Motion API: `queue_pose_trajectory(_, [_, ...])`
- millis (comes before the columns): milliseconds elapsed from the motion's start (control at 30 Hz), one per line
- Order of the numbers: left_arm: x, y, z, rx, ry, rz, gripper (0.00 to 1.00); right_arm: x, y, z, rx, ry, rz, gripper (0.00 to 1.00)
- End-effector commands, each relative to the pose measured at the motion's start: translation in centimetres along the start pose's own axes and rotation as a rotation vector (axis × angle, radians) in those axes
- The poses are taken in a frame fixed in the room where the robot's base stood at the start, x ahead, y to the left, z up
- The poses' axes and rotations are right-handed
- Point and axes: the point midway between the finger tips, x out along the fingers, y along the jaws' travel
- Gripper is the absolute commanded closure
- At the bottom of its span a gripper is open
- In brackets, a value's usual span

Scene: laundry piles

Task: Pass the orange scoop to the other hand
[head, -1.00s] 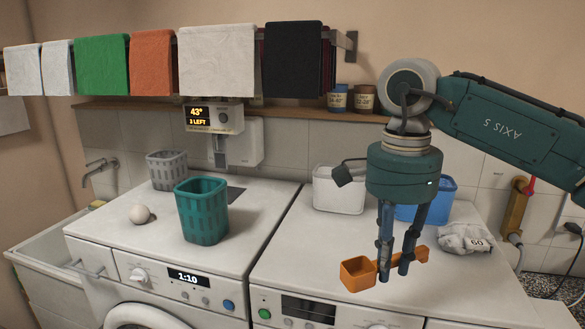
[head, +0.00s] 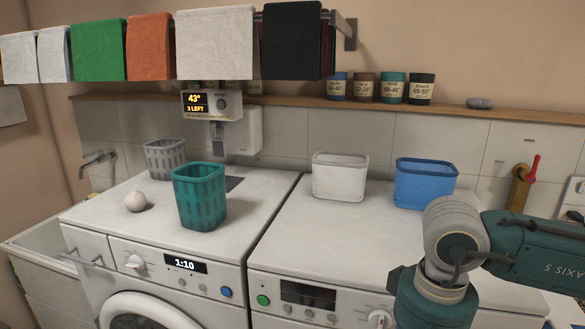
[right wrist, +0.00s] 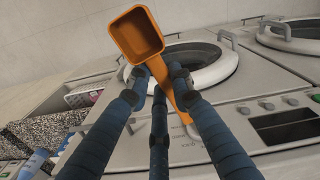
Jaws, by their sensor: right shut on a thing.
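The orange scoop (right wrist: 137,36) shows in the right wrist view, its square cup at the top and its handle running down between the fingers. My right gripper (right wrist: 157,78) is shut on the scoop's handle, in front of the washing machines. In the head view only my right arm shows at the lower right; its fingers and the scoop are below the frame. My left gripper is in neither view.
A teal basket (head: 199,197), grey basket (head: 165,160) and white ball (head: 135,201) stand on the left machine. A white bin (head: 339,178) and blue bin (head: 424,185) stand at the back of the right machine. Its front middle top is clear.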

Motion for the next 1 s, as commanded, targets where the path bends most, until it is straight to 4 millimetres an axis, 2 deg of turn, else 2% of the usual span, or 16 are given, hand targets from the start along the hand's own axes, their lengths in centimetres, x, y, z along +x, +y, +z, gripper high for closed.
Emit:
queue_pose_trajectory(33, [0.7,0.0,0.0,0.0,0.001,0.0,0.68,0.6,0.0,0.0,0.0,0.0,0.0,0.97])
queue_pose_trajectory(267, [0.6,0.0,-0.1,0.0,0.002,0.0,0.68,0.6,-0.1,-0.1,0.001,0.0,0.0,0.97])
queue_pose_trajectory(433, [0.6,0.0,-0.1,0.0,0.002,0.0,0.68,1.7,-1.4,-0.8,-0.002,-0.004,0.001,0.97])
queue_pose_trajectory(1000, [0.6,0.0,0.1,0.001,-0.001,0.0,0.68,10.5,-12.4,-8.1,-0.001,-0.004,0.0,0.97])
